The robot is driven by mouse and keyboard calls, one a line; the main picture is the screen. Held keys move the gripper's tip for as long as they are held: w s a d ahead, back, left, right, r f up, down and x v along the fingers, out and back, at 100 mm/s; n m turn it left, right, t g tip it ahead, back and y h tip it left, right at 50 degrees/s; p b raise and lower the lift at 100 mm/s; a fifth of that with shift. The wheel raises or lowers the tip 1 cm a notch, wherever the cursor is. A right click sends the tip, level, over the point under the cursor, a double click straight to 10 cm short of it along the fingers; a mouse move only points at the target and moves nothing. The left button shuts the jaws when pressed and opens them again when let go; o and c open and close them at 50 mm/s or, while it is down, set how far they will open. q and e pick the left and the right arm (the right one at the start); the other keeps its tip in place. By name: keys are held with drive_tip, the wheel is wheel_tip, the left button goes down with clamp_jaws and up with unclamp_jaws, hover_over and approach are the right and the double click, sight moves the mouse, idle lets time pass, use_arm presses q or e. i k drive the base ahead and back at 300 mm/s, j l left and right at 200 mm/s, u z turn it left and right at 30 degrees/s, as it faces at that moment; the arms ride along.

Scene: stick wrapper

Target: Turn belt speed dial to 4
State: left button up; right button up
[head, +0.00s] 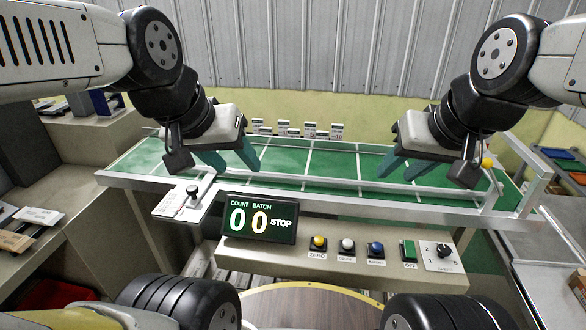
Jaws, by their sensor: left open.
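A black dial (444,250) with numerals around it sits at the right end of the beige control panel. Its small label and exact pointer setting are too small to read. A second black knob (192,192) stands on a small pale box at the left front of the belt. My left gripper (238,166) is open and empty over the left part of the green belt. My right gripper (406,170) appears open and empty over the right part of the belt, above and behind the dial. Neither gripper touches a dial.
A display (260,219) reads 00 and STOP. Yellow (318,242), white (347,245) and blue (376,249) buttons and a green switch (408,250) line the panel. A metal rail (330,208) edges the green belt (320,165). Small packs (309,130) stand behind it.

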sight(443, 250)
drive_tip(key=k+l+z, duration=0.1)
drive_tip(key=z, duration=1.05)
